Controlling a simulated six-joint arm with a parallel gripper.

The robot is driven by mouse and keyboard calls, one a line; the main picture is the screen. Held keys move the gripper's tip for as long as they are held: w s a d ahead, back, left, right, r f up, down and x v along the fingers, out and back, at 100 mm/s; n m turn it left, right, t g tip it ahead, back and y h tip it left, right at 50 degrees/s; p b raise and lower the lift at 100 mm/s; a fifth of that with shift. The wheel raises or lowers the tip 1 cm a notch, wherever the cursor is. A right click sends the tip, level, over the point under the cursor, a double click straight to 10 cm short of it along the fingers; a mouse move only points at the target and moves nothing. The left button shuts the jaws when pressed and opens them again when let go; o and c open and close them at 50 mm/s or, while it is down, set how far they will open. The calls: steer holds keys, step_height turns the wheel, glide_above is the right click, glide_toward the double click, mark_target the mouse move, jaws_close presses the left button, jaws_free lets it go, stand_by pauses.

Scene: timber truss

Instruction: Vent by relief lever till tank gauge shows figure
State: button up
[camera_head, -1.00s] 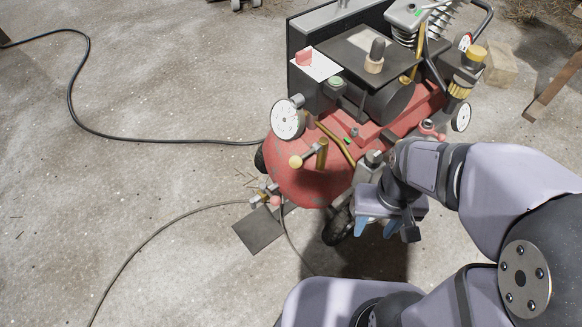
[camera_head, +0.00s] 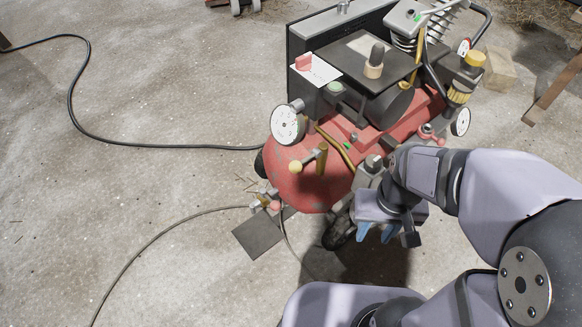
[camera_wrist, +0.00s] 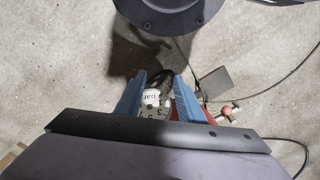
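The red compressor tank (camera_head: 300,187) stands in the middle of the head view. A white round gauge (camera_head: 287,125) faces out at its left end; the needle is too small to read. Below it a lever with a pale yellow ball knob (camera_head: 296,167) sticks out beside an upright brass fitting (camera_head: 321,160); it looks like the relief lever. My gripper (camera_head: 375,234) is right of and below the lever, apart from it. In the wrist view its blue fingers (camera_wrist: 160,85) are apart and empty, with a white numbered dial (camera_wrist: 152,104) partly visible beyond them.
A red-handled valve (camera_head: 431,135) and a second gauge (camera_head: 461,121) sit at the tank's right. A drain fitting (camera_head: 268,202) with a hose lies low near a dark plate (camera_head: 262,236). A black cable (camera_head: 130,141) crosses the open floor at left.

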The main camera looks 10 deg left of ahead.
steer(key=shift+r, duration=0.15)
steer(key=c, duration=0.5)
steer(key=shift+r+p, duration=0.25)
steer(key=shift+p, duration=0.1)
jaws_close()
steer(key=s+a+r+n+g+p, duration=0.2)
steer(key=s+a+r+g+p, duration=0.15)
steer(key=r+p, duration=0.85)
steer(key=w+a+r+n+p, duration=0.3)
steer(key=w+a+p, duration=0.4)
steer(key=w, duration=0.4)
steer(key=w+a+r+n+p, duration=0.4)
steer(key=w+a+p, duration=0.3)
steer(key=w, duration=0.4)
steer(key=shift+a+r+p, duration=0.3)
steer(key=shift+a+r, duration=0.2)
steer(key=shift+r, duration=0.4)
